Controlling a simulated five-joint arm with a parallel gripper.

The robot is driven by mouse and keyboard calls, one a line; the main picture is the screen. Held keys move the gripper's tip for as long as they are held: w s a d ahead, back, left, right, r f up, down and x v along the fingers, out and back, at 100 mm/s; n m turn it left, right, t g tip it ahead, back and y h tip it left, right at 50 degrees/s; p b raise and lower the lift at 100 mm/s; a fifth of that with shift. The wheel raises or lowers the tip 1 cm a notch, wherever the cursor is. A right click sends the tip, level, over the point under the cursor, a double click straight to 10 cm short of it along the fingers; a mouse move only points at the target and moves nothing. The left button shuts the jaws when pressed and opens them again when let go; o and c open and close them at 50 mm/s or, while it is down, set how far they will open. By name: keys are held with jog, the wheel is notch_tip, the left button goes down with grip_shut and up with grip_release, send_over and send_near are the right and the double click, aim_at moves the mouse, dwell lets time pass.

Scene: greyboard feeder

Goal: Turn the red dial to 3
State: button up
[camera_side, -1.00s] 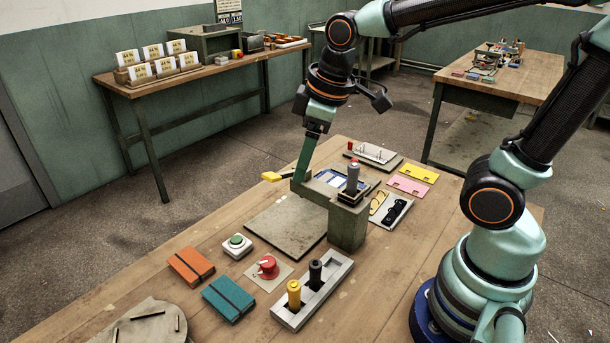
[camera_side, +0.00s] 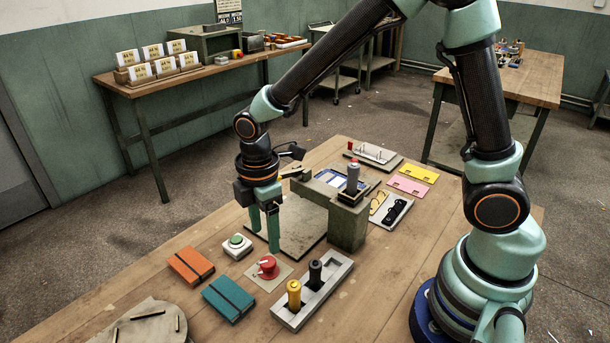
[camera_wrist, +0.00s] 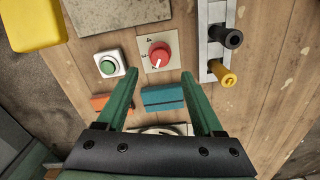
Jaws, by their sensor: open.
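The red dial (camera_side: 268,266) sits on a pale square plate near the front of the wooden bench. In the wrist view the dial (camera_wrist: 160,56) shows a white pointer line and small dark marks on the plate around it, too small to read surely. My gripper (camera_side: 264,240) points down with its two green fingers apart and empty, above the bench behind the dial. In the wrist view my gripper (camera_wrist: 159,78) has its fingers spread, and the dial appears between and beyond the tips, not touched.
A green push button (camera_side: 237,243) is left of the dial. A slotted block with yellow (camera_side: 294,293) and black (camera_side: 315,272) handles is at its right. Orange (camera_side: 191,266) and teal (camera_side: 228,298) notebooks lie in front and left. The grey feeder post (camera_side: 348,228) stands behind right.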

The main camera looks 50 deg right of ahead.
aim_at(268, 261)
notch_tip(268, 261, down, 7)
dwell(0.3)
jog(key=shift+c, duration=0.3)
grip_shut()
